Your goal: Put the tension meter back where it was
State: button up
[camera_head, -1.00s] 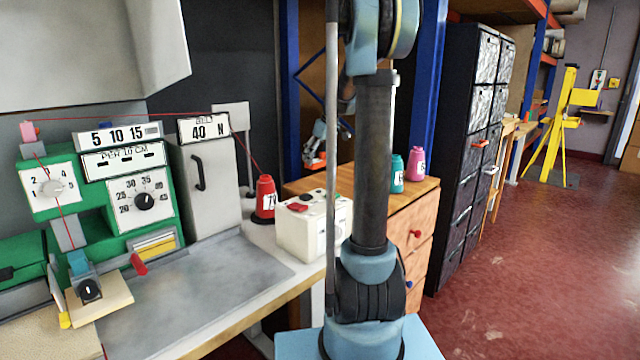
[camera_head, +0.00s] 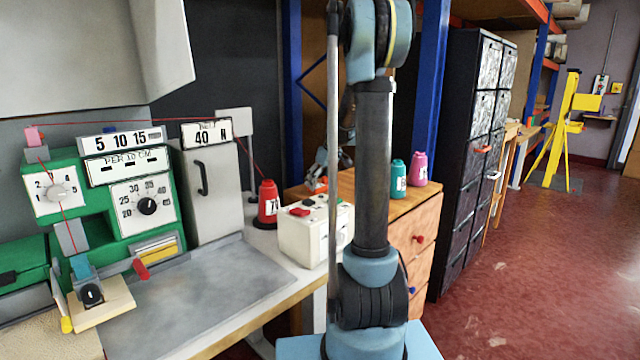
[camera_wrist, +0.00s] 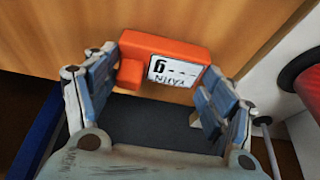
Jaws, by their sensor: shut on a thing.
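The tension meter is taken to be the orange block (camera_wrist: 135,47) with a white label reading "YARN" and "g". It sits between the fingers of my gripper (camera_wrist: 163,64) in the wrist view, close over a wooden surface. I cannot tell whether it touches that surface. In the head view my gripper (camera_head: 319,178) is low at the left end of the wooden drawer cabinet's top (camera_head: 350,184), partly hidden by my arm. A bit of orange shows at its tips.
A red thread cone (camera_head: 268,204) and a white box with a red button (camera_head: 305,235) stand on the bench left of my gripper. Teal (camera_head: 398,178) and pink (camera_head: 418,168) cones stand on the cabinet top. A green machine (camera_head: 100,215) stands further left.

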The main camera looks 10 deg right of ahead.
jog(key=o, duration=1.2)
jog(key=v, duration=1.2)
jog(key=shift+s, duration=0.1)
